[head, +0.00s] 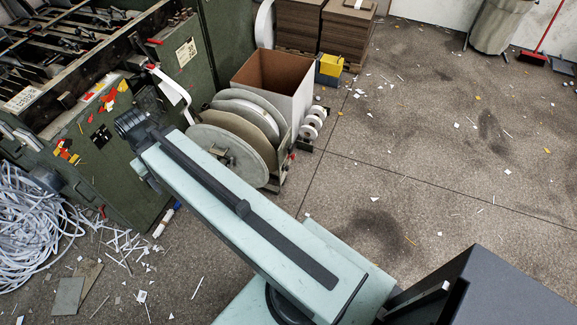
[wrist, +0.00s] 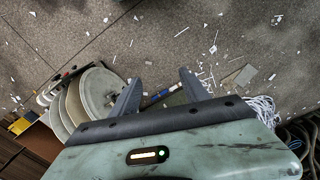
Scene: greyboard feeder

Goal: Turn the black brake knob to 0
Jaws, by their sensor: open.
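I cannot make out the black brake knob or its 0 mark in either view. The reel stand with large grey and tan discs (head: 229,148) is on the floor beside the green machine, and its discs show at left in the wrist view (wrist: 97,95). A small red part (head: 291,156) is at its right side. My gripper (wrist: 160,76) is open and empty, its two dark fingers apart over the floor, to the right of the discs in the wrist view. In the head view my arm hides part of the machine's lower front and the floor before the reels.
The green machine (head: 107,165) fills the left, with yellow and red tags on its front. A pile of white strips (head: 38,225) lies at lower left. An open box (head: 272,80) and stacked brown board (head: 345,35) stand behind the reels.

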